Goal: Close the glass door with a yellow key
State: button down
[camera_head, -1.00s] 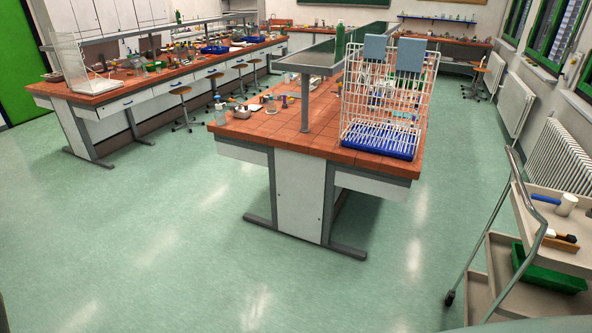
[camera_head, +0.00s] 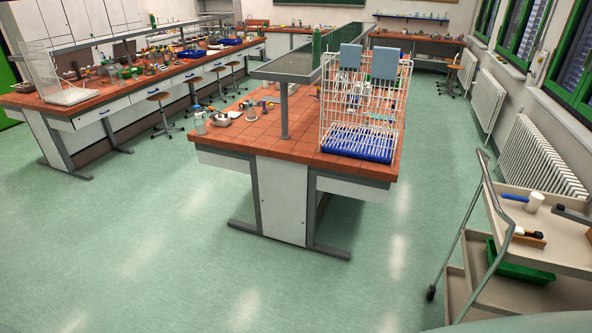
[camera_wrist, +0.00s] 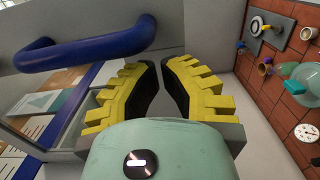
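No glass door and no yellow key can be made out for certain. My gripper (camera_wrist: 160,66) shows in the wrist view with yellow ridged fingers and dark inner faces. The fingertips are almost together, with only a thin gap, and nothing is seen held between them. A blue handle (camera_wrist: 85,50) on a pale grey panel is at the upper left, beside the left finger and apart from it. A framed area at the far left may be glass; I cannot tell. My gripper is outside the head view.
A tiled bench (camera_head: 220,150) with a wire rack (camera_head: 360,105) stands at the centre. Another tiled bench (camera_head: 90,107) is at the left. A trolley (camera_head: 550,240) is at the lower right. The green floor (camera_head: 140,230) is clear in front of the benches.

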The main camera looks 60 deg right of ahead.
jog(key=w+p, duration=0.2)
jog(key=w, duration=0.1)
jog(key=shift+w+a, duration=0.25)
jog(key=shift+a, duration=0.1)
jog(key=shift+w, duration=0.1)
